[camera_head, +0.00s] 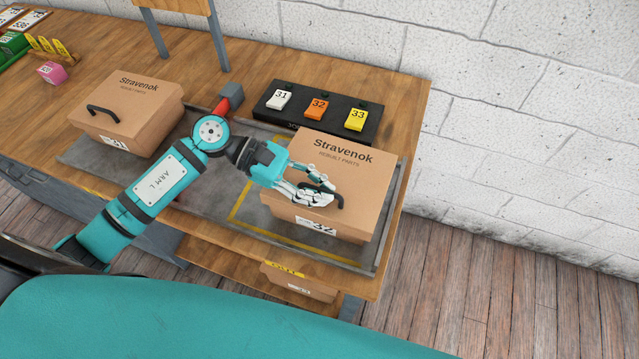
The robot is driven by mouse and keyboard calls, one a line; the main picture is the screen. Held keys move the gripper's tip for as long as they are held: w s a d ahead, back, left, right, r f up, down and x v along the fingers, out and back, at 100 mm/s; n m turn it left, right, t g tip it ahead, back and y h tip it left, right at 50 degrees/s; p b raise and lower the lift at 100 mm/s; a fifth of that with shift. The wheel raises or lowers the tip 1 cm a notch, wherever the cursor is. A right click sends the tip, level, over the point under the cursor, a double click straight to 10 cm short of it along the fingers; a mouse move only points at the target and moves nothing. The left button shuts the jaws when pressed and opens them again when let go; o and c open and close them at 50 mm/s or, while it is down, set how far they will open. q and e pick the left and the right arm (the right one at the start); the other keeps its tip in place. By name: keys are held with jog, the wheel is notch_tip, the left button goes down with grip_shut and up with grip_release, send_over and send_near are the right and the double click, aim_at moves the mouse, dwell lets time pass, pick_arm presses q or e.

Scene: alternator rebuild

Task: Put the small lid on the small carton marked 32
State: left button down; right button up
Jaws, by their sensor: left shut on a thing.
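The carton marked 32 (353,233) stands on the right part of a grey tray, its white label facing the front. A brown lid (358,172) printed "Stravenok" lies over its top and looks about level. I cannot tell whether it is fully seated. My left gripper (330,193) is shut on the lid's black handle, near the lid's front edge. The fingers hide part of the handle and lid. My right gripper is not in view.
A lidded carton marked 31 (110,135) stands at the left on the grey tray (215,190). Behind carton 32, a black rack (290,116) holds white, orange and yellow tags. A white block wall is behind.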

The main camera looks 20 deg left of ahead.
pick_arm(q)
jog(key=shift+f, duration=0.25)
jog(key=c, duration=1.4)
grip_release()
jog(key=shift+a+b, duration=0.35)
jog(key=shift+a, duration=0.15)
jog(key=b+v, duration=0.3)
jog(key=v, duration=0.7)
jog(key=shift+a+r+b, duration=0.1)
jog(key=shift+a+b, duration=0.05)
jog(key=shift+b, duration=0.2)
jog(key=shift+a+r, duration=0.25)
jog(key=shift+a, duration=0.1)
jog(key=shift+s, duration=0.1)
